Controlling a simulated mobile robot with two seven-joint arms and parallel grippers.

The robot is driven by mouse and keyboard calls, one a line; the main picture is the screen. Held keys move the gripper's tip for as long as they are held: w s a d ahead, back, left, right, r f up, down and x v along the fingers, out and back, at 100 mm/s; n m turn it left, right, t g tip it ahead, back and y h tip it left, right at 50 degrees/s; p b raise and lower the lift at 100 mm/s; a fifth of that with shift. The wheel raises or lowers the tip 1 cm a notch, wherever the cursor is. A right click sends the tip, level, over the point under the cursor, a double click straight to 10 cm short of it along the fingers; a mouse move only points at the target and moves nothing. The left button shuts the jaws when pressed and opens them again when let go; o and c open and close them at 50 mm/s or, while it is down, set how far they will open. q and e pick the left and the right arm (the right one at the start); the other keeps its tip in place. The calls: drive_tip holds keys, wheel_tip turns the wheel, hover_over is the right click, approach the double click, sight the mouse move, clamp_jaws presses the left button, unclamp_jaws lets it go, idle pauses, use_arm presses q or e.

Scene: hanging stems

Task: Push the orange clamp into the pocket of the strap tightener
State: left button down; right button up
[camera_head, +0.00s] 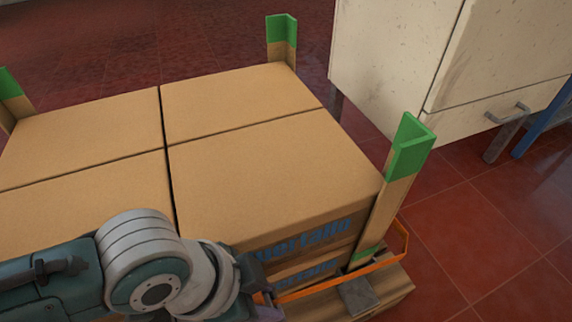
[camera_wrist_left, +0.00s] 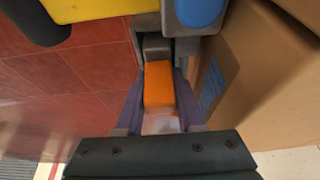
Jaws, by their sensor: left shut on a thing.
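The orange clamp (camera_wrist_left: 158,85) sits between the two purple fingers of my left gripper (camera_wrist_left: 161,108) in the left wrist view. The gripper is shut on it. The clamp's far end is against or very close to a grey block (camera_wrist_left: 155,47), which looks like part of the strap tightener; I cannot tell whether it is inside the pocket. A yellow part (camera_wrist_left: 100,8) and a round blue part (camera_wrist_left: 200,10) lie beside the grey block. In the head view my left gripper (camera_head: 265,299) is low at the stack's near side, its fingertips partly hidden. My right gripper is not in view.
Cardboard boxes (camera_head: 270,165) stand on a wooden pallet (camera_head: 392,291) with green-topped corner posts (camera_head: 408,148). An orange strap (camera_head: 330,282) runs low around the near corner. A grey block (camera_head: 357,294) sits by that post.

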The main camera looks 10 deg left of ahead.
use_arm(q)
drive_tip(key=shift+f+b, duration=0.35)
drive_tip(key=shift+f, duration=0.2)
drive_tip(key=shift+s+a+f, duration=0.1)
drive_tip(key=shift+a+f, duration=0.05)
